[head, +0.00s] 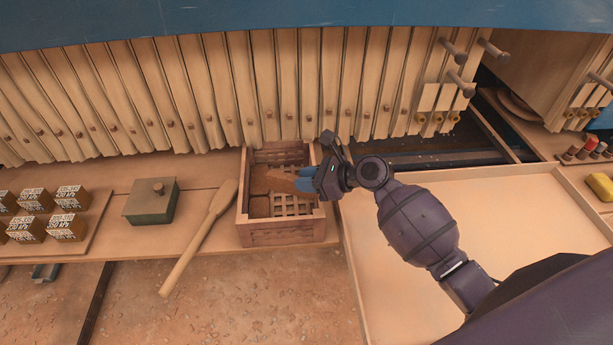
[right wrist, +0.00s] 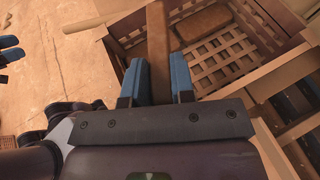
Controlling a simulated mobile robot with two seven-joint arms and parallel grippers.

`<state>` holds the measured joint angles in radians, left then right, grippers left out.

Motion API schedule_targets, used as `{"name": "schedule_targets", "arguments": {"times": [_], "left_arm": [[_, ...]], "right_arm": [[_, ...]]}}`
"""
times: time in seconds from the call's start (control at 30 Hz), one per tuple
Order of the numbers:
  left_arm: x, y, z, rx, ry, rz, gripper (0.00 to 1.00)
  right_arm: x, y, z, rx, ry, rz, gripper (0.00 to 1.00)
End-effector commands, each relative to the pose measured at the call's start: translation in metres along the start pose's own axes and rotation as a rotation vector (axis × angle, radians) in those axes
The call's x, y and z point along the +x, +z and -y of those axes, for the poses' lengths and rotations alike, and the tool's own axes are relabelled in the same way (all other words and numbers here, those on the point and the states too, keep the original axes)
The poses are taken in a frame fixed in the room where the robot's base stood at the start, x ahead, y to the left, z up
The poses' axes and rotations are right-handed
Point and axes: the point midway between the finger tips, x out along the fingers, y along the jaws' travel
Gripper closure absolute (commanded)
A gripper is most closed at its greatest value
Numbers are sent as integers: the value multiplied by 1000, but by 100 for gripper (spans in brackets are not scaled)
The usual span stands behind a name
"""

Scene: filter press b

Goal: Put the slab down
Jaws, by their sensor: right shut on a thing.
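My right gripper (head: 308,180) is shut on a brown slab (head: 272,181), holding it over the slatted wooden crate (head: 284,232). In the right wrist view, the held slab (right wrist: 158,45) stands out between the blue fingertips (right wrist: 158,82), beside the crate's near side. Another brown slab (right wrist: 203,21) lies in the crate on its grid floor (right wrist: 220,58). The held slab hides part of the crate's inside in the head view. Blue fingertips, apparently of my left gripper (right wrist: 10,48), show at the left edge of the right wrist view; their opening is unclear.
A wooden paddle (head: 205,232) lies left of the crate, beside a green box (head: 151,202) and several labelled blocks (head: 67,227). A shallow pale tray (head: 520,215) is at the right. Hanging press cloths (head: 215,90) stand close behind the crate.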

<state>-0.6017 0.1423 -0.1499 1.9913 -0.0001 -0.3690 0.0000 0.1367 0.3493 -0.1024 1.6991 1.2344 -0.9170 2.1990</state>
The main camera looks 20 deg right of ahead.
Motion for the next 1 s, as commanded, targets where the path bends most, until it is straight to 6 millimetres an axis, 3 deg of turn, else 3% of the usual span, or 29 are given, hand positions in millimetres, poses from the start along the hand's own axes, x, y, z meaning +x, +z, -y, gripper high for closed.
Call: {"name": "schedule_targets", "arguments": {"times": [0.07,0.1,0.23,0.67,1.0], "left_arm": [[0,0,0,0,0,-1,43],[0,0,0,0,0,-1,43],[0,-1,0,0,0,-1,43],[2,3,0,0,1,1,43],[-1,-4,0,0,0,-3,43]], "right_arm": [[0,1,0,-1,0,2,100],[0,0,0,0,0,1,71],[0,0,0,0,0,1,51],[-4,10,0,-4,-1,2,51],[-66,12,0,-2,-2,-1,51]]}}
